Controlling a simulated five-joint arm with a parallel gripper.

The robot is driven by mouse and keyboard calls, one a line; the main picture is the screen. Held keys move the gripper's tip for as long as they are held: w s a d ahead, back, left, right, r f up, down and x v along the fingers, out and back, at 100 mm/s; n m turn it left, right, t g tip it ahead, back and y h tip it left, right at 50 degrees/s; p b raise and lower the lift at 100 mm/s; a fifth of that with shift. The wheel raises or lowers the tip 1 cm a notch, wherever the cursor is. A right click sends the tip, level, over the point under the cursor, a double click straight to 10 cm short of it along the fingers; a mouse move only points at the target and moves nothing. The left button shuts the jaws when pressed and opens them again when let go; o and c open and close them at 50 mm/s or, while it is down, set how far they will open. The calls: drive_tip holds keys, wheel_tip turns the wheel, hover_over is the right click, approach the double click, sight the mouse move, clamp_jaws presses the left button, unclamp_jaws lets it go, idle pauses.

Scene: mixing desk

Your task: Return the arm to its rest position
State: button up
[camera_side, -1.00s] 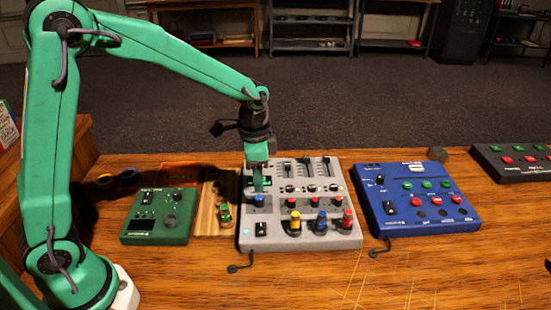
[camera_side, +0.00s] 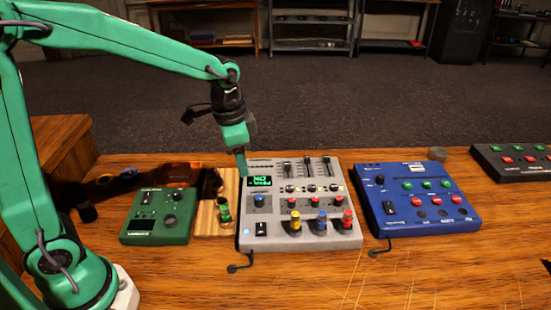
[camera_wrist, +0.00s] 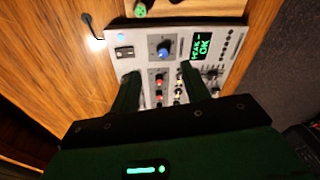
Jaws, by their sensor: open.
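My green arm reaches in from the left in the side view. My gripper (camera_side: 243,172) points down, open and empty, just above the back left part of the grey mixer (camera_side: 276,241). In the wrist view my gripper (camera_wrist: 157,75) shows two separated fingers over the mixer (camera_wrist: 138,38), with nothing between them. The mixer's screen (camera_side: 260,182) is lit with green text; in the wrist view the screen (camera_wrist: 202,46) reads OK on its lower line. A blue knob (camera_side: 259,201) sits in front of the screen.
A green box (camera_side: 158,228) stands left of the mixer, with a wooden block (camera_side: 205,222) holding a small green piece (camera_side: 225,212) between. A blue box (camera_side: 430,205) and a black box (camera_side: 512,164) stand to the right.

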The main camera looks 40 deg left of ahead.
drive_tip(key=s+a+r+n+t, duration=0.2)
drive_tip(key=s+r+n, duration=0.1)
drive_tip(key=s, duration=0.5)
drive_tip(key=s+a+r+n+t, duration=0.2)
drive_tip(key=s+r+n, duration=0.1)
drive_tip(key=s, duration=0.5)
drive_tip(key=shift+s+r+n, duration=0.15)
drive_tip(key=shift+r+n, duration=0.15)
drive_tip(key=shift+r, duration=0.3)
